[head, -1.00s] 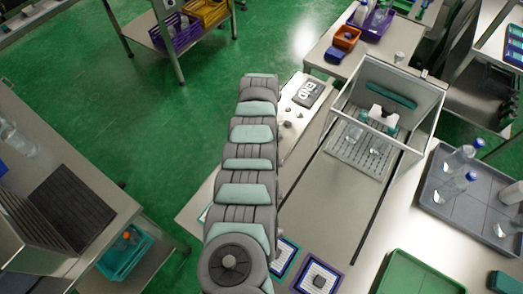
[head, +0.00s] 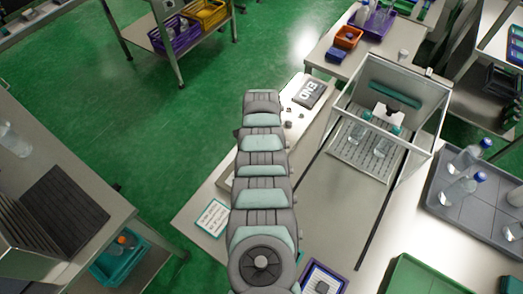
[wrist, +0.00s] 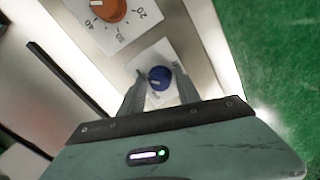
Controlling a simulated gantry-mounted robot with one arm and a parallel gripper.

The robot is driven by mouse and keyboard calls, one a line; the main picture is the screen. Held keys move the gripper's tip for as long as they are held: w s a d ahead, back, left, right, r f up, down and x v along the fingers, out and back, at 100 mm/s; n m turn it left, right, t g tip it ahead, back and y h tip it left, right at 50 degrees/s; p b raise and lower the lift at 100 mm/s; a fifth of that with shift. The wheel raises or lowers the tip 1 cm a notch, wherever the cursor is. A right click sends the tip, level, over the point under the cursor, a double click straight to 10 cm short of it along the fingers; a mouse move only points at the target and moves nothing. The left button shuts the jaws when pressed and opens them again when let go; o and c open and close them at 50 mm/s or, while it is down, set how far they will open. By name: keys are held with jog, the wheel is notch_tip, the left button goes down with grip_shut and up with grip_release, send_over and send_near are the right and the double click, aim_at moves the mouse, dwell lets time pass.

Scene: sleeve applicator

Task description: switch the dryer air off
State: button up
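In the wrist view a blue knob (wrist: 159,78) sits on a white label plate (wrist: 163,55). Small lettering beside the knob is too blurred to read. My gripper (wrist: 160,80) is open, with one finger to the left and one to the right of the blue knob. A gap seems to show between the fingers and the knob; contact cannot be told. An orange dial knob (wrist: 108,8) with a number scale is above it. In the head view my arm covers the gripper and part of the control panel (head: 302,110).
A clear-walled enclosure (head: 349,93) with bottles inside stands right of the panel. A grey tray (head: 437,203) of bottles is farther right, a green tray (head: 420,275) at front right. A teal-edged card (head: 213,217) lies left of my arm. Green floor is open at left.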

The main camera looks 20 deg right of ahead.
grip_shut()
dwell(0.5)
jog(key=n, duration=0.4)
jog(key=shift+f+n, duration=0.1)
jog(key=shift+n, duration=0.3)
jog(key=n, duration=0.4)
jog(key=shift+n, duration=0.3)
jog(key=n, duration=0.4)
jog(key=shift+b, duration=0.3)
jog(key=shift+n, duration=2.3)
